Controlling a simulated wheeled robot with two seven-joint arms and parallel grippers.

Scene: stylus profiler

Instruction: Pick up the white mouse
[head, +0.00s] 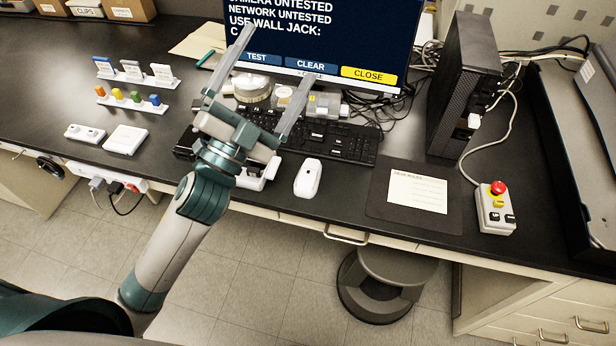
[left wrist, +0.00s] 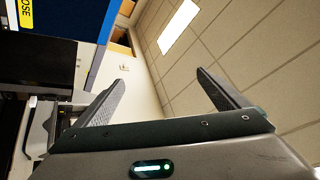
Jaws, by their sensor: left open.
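The white mouse (head: 308,178) lies on the black bench top near its front edge, in the head view. It is just right of my left wrist and in front of the black keyboard (head: 345,143). My left gripper (head: 268,68) is open and empty, raised over the keyboard and in front of the monitor, with its fingers pointing away from me. In the left wrist view the open fingers (left wrist: 160,92) have nothing between them, and the mouse does not show. My right gripper is not in view.
A monitor (head: 330,40) stands behind the keyboard. A black tower (head: 465,85) stands at the right. A dark mat (head: 385,205) with a paper card and a control box with a red button (head: 497,205) lie right of the mouse. Small racks (head: 133,102) stand left.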

